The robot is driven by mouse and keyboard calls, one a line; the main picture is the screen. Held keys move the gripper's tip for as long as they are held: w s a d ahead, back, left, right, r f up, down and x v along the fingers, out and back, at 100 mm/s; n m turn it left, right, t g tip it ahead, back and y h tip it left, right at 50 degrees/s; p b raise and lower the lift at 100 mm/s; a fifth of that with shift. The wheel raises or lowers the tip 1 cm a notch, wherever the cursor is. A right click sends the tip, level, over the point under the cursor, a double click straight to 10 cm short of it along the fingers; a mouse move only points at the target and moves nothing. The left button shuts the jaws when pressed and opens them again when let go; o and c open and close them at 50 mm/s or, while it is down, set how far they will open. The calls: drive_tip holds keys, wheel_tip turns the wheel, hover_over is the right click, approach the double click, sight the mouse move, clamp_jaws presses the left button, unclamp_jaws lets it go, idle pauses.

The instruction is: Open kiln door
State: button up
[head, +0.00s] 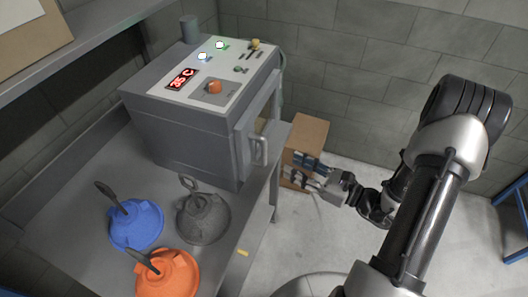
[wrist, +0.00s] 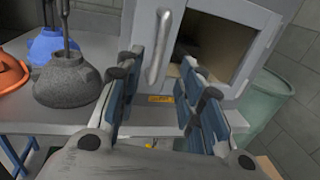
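The grey kiln (head: 185,135) stands on the bench with its control panel on top. Its door (head: 243,150) shows at the kiln's right side, with a light upright handle (head: 260,151). In the wrist view the handle appears beyond and between my gripper's fingers (wrist: 160,70).
A cardboard box (head: 306,131) stands behind my gripper. A shelf overhangs the upper left. A blue frame (head: 520,210) is at the far right.

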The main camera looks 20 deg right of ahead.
sight(264, 151)
drive_tip(key=b+x, duration=0.1)
drive_tip(key=x, duration=1)
drive_tip(key=shift+w, duration=0.1)
drive_tip(key=shift+c, duration=0.4)
clamp_jaws()
